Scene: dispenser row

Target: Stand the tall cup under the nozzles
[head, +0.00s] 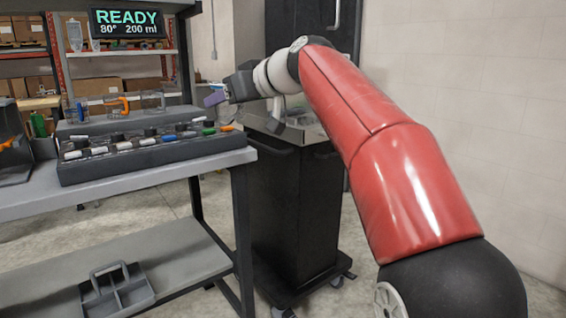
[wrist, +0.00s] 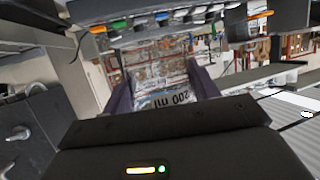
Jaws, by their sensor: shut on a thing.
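My gripper (head: 222,97) is at the upper middle of the head view, past the right end of the bench. In the wrist view my gripper (wrist: 162,88) has its purple fingers on either side of a clear cup (wrist: 160,78) and is shut on it. A sloped panel (head: 66,170) with several white, blue, green and orange levers sits on the bench. I cannot clearly pick out the nozzles.
Clear mugs with blue (head: 78,110), orange (head: 118,104) and grey (head: 152,100) handles stand behind the panel. A display (head: 126,22) reads READY, 80°, 200 ml. A dark wheeled cart (head: 300,205) stands right of the bench. A grey caddy (head: 116,290) lies on the lower shelf.

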